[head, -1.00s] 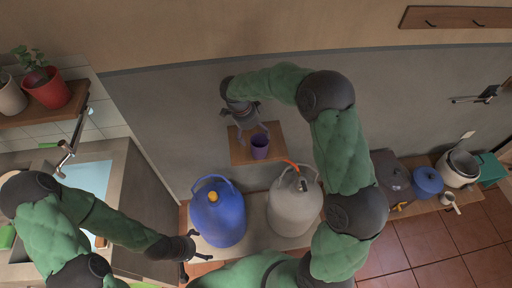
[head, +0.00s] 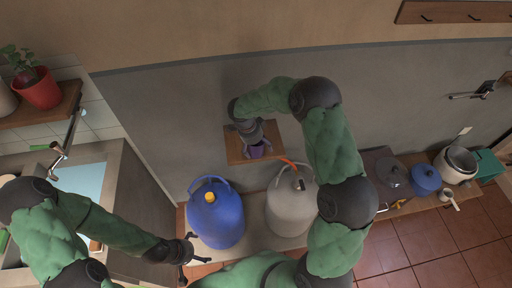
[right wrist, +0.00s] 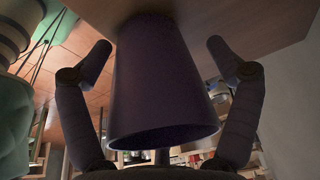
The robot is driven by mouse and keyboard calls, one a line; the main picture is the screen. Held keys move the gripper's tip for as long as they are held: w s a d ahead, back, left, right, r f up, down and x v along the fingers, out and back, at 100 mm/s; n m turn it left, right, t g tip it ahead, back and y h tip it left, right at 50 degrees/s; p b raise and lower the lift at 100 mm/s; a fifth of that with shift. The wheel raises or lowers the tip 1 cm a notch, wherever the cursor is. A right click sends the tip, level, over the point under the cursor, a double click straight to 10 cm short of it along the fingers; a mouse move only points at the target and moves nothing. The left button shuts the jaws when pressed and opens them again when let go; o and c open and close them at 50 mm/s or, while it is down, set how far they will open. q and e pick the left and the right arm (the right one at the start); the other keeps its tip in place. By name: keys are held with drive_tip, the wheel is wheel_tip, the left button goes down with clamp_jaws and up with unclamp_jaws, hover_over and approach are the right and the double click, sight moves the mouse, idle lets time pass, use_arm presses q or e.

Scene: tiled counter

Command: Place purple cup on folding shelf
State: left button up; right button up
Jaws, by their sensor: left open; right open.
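The purple cup (head: 257,152) stands on the wooden folding shelf (head: 290,140) on the wall, partly hidden by my right gripper (head: 256,147). In the right wrist view the cup (right wrist: 160,85) fills the middle, its wide rim towards the camera and its base at the shelf board (right wrist: 265,25). My right gripper (right wrist: 158,58) is open, with one finger on each side of the cup and visible gaps between fingers and cup. My left gripper (head: 190,249) is open and empty, low at the left, beside the blue jug.
A blue jug (head: 216,220) and a grey gas bottle (head: 291,208) with an orange hose stand below the shelf. A sink (head: 82,185) is at the left, under a shelf with potted plants (head: 40,90). Pots (head: 426,180) stand on a low bench at the right.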

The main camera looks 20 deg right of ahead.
drive_tip(key=c, duration=1)
drive_tip(key=shift+s, duration=0.1)
drive_tip(key=shift+c, duration=0.5)
drive_tip(key=shift+r, duration=0.5)
drive_tip(key=shift+c, duration=1.4)
wheel_tip(320, 180, up, 2)
drive_tip(key=shift+r+p, duration=0.15)
drive_tip(key=shift+p, duration=0.2)
drive_tip(key=shift+s+a+r+p, duration=0.25)
drive_tip(key=shift+s+a+r, duration=0.4)
drive_tip(key=shift+s+r, duration=1.3)
drive_tip(key=shift+s+a+r+p, duration=0.25)
drive_tip(key=shift+s+a+r, duration=0.35)
drive_tip(key=shift+s+r, duration=1.3)
drive_tip(key=shift+s+a+r+p, duration=0.25)
drive_tip(key=shift+s+a+r, duration=0.6)
drive_tip(key=shift+s, duration=2)
drive_tip(key=shift+s+d+r, duration=0.1)
drive_tip(key=shift+d+r, duration=0.05)
drive_tip(key=shift+d, duration=0.05)
